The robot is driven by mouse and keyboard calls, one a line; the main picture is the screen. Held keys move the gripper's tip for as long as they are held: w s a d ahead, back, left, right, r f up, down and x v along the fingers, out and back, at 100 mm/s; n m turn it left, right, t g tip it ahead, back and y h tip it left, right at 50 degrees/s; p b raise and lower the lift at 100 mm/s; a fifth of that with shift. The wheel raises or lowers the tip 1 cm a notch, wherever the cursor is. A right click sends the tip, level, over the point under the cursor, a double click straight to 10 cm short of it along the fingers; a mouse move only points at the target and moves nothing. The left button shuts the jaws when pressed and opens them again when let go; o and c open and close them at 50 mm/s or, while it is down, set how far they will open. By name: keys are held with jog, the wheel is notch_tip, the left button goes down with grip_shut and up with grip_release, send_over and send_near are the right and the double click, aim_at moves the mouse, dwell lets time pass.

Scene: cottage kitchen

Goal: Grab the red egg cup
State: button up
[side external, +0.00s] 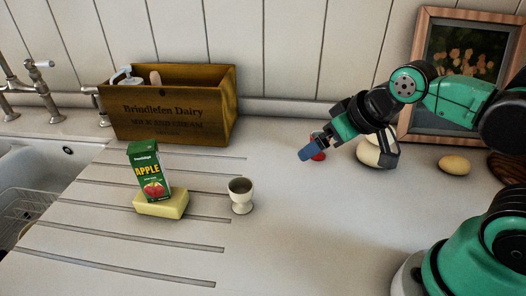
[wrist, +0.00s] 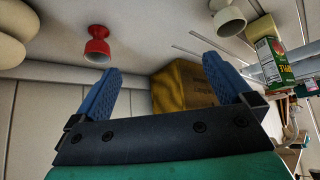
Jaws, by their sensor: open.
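The red egg cup (wrist: 97,46) stands on the counter in the wrist view, beyond the left finger and left of the gap between the fingers. In the side view only a bit of its red (side external: 319,155) shows, mostly hidden behind my blue fingers. My gripper (wrist: 160,66) is open and empty. In the side view my gripper (side external: 307,153) is above the counter, in front of the red egg cup; I cannot tell the exact gap. A cream egg cup (side external: 241,196) stands apart to the left, and also shows in the wrist view (wrist: 228,19).
A wooden crate (side external: 170,120) stands against the back wall. A green apple juice carton (side external: 149,171) is by a yellow block (side external: 162,204). A pale rounded object (side external: 372,153) is partly behind my gripper, with a yellowish one (side external: 454,164) farther right. The front middle counter is clear.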

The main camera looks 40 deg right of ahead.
dwell(0.4)
jog(key=w+d+f+n+g+h, duration=0.1)
jog(key=w+d+f+n+h, duration=0.1)
jog(key=n, duration=0.4)
jog(key=w+d+f+n+g+h, duration=0.1)
jog(key=w+d+f+n+h, duration=0.2)
jog(key=n+h, duration=0.3)
jog(key=w+d+f+n+g+h, duration=0.2)
jog(key=w+n+h, duration=0.2)
jog(key=w+n, duration=0.1)
jog(key=shift+d+f+n, duration=0.15)
jog(key=shift+f+n, duration=0.25)
jog(key=shift+n, duration=0.3)
jog(key=shift+s+d+f+n+h, duration=0.1)
jog(key=shift+s+f+n+h, duration=0.1)
jog(key=shift+f+n+h, duration=0.8)
jog(key=shift+r+x, duration=0.1)
jog(key=shift+x, duration=1.25)
jog(key=shift+r+x, duration=0.15)
jog(key=shift+x, duration=1.2)
jog(key=shift+d, duration=0.1)
jog(key=c, duration=1.4)
